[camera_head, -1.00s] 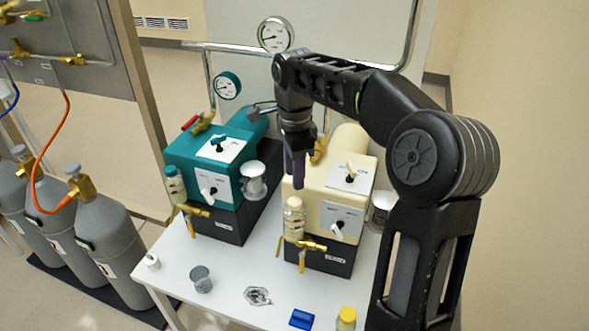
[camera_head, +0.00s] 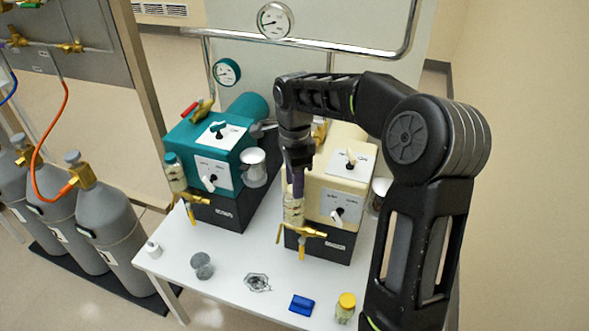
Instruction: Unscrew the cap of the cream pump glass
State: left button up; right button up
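The cream pump (camera_head: 325,190) stands at the back right of the white table. Its glass (camera_head: 293,211) is a small clear cylinder upright at the pump's front left, above a brass valve (camera_head: 305,232). My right gripper (camera_head: 297,190) points down right at the top of this glass. Its fingers hide the cap, and I cannot tell whether they are closed on it. My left gripper is not in view.
A teal pump (camera_head: 197,140) with its own glass (camera_head: 176,173) stands to the left. A grey cup (camera_head: 203,267), a clear dish (camera_head: 257,282), a blue block (camera_head: 302,305) and a yellow-capped jar (camera_head: 345,308) lie along the table's front. Gas cylinders (camera_head: 107,222) stand at left.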

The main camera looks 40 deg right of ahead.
jog(key=shift+f, duration=0.35)
jog(key=shift+c, duration=0.6)
grip_shut()
